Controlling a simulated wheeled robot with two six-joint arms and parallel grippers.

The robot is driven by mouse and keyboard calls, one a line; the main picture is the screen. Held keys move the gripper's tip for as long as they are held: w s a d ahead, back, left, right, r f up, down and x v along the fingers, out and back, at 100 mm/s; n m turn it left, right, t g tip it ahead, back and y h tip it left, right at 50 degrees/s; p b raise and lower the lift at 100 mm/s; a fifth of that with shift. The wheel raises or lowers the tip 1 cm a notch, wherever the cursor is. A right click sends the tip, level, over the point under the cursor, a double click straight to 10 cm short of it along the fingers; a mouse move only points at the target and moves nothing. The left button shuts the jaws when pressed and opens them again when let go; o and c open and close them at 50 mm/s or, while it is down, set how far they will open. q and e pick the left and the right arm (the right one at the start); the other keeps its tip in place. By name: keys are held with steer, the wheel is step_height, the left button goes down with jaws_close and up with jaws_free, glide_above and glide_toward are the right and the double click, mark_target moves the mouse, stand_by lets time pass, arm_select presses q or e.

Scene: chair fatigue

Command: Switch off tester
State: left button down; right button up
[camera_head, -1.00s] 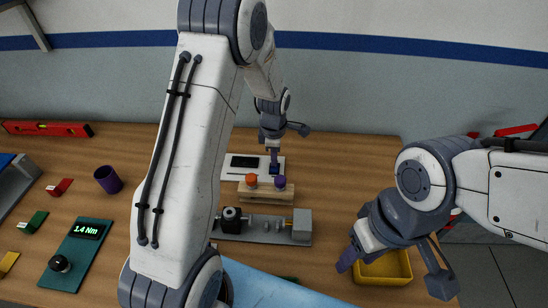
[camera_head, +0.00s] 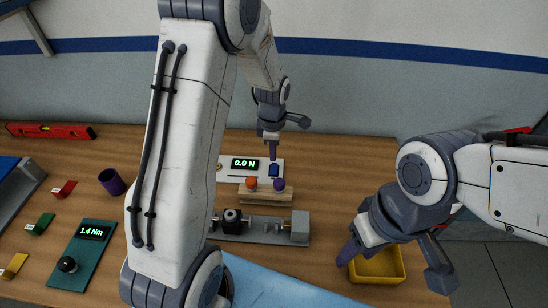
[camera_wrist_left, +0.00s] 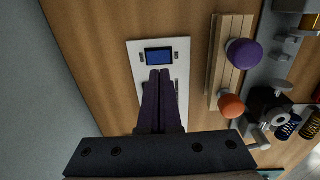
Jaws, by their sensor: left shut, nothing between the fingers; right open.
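The tester is a pale panel (camera_head: 232,178) at the back of the wooden table, with a lit display (camera_head: 245,163) reading 0.0 N. A blue switch (camera_head: 273,171) is at its right end. The left wrist view shows the panel (camera_wrist_left: 137,58) and the switch (camera_wrist_left: 159,57); the display is hidden behind my fingers there. My left gripper (camera_head: 271,152) is shut and empty, pointing down just above the switch, apparently apart from it. In the wrist view its fingertips (camera_wrist_left: 160,73) are beside the switch. My right gripper (camera_head: 390,266) is open at the front right, over the yellow bin.
A wooden block (camera_head: 265,197) with orange and purple knobs stands in front of the panel. A yellow bin (camera_head: 378,268), purple cup (camera_head: 111,182) and teal 1.4 Nm meter (camera_head: 83,262) are nearby. My left arm hides the table's middle-left.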

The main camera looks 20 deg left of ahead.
arm_select(q)
step_height(320, 180, up, 8)
steer(key=b, duration=0.1)
steer(key=shift+s, duration=0.3)
arm_select(e)
steer(key=shift+f, duration=0.95)
arm_select(q)
steer(key=shift+d, duration=0.1)
